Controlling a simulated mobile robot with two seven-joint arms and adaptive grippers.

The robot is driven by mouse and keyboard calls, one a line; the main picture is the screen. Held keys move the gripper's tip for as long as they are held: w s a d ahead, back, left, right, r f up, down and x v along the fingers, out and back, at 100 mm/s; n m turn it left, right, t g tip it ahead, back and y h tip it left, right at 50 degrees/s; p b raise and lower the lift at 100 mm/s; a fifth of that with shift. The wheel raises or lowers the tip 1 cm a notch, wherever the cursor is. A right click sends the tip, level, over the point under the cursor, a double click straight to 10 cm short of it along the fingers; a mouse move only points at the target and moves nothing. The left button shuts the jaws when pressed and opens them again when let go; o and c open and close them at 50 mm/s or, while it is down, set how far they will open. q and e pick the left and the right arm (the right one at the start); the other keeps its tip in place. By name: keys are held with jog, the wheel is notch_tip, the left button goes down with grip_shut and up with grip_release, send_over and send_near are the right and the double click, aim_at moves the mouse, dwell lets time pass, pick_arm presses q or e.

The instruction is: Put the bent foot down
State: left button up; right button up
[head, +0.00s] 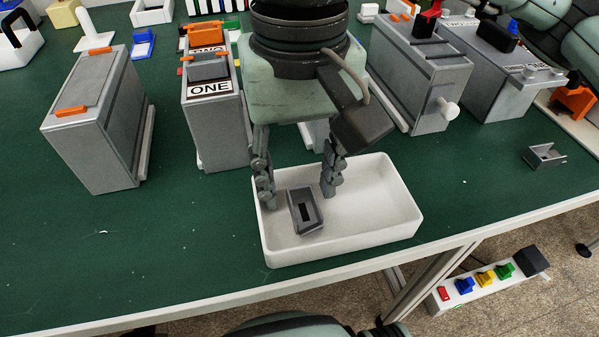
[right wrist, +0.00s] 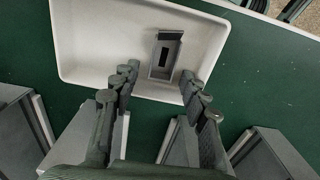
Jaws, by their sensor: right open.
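A small grey bent metal foot (head: 296,222) with a dark slot lies in the white tray (head: 385,222), left of the tray's middle. It appears to rest on the tray floor. My right gripper (head: 299,197) points down over the tray with its fingers open, one on each side of the foot. In the right wrist view the foot (right wrist: 157,66) lies beyond the two spread fingertips (right wrist: 161,83), with a gap between them and nothing held. My left gripper is not in view.
A similar grey bracket (head: 545,157) lies on the green table at the right. Grey box units (head: 100,125) stand behind and left of the tray, one labelled ONE (head: 212,130). More units (head: 420,75) stand behind right. The table's front left is clear.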

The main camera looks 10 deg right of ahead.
aim_at(299, 189)
notch_tip(299, 189, up, 12)
dwell(0.4)
